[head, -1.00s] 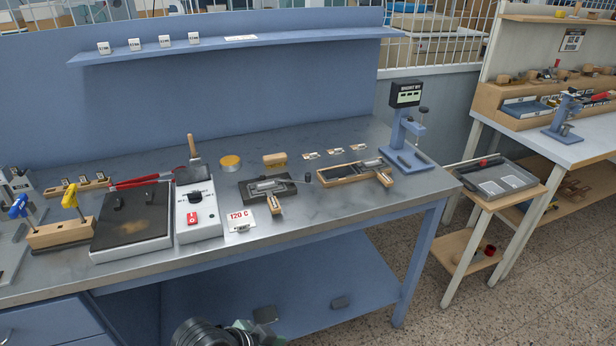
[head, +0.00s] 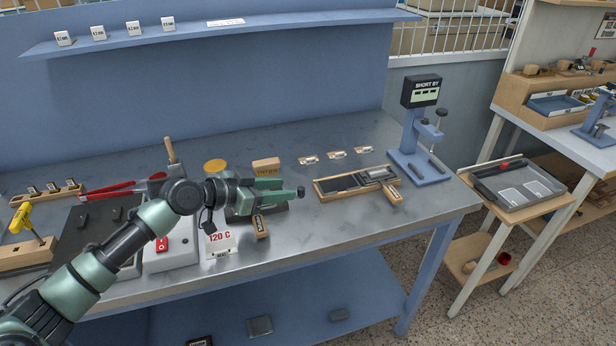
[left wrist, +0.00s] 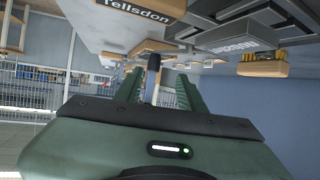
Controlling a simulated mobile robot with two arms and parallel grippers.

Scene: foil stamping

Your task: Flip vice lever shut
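The vice is a dark flat fixture (head: 276,206) on the metal bench in the head view, mostly hidden behind my left gripper. A small dark knob (head: 301,191), seemingly the end of its lever, shows at the fingertips of my left gripper (head: 284,191). In the left wrist view, the two green fingers (left wrist: 157,88) stand apart. A dark-tipped post (left wrist: 153,64) shows between or beyond them; I cannot tell whether they touch it. My right gripper is out of view.
A wooden block (head: 266,166) stands behind the vice, and a wooden-handled piece (head: 261,227) lies in front. A wooden tray (head: 325,190) and a blue stand press (head: 420,165) are to the right. The 120 C card (head: 219,245) is at front left.

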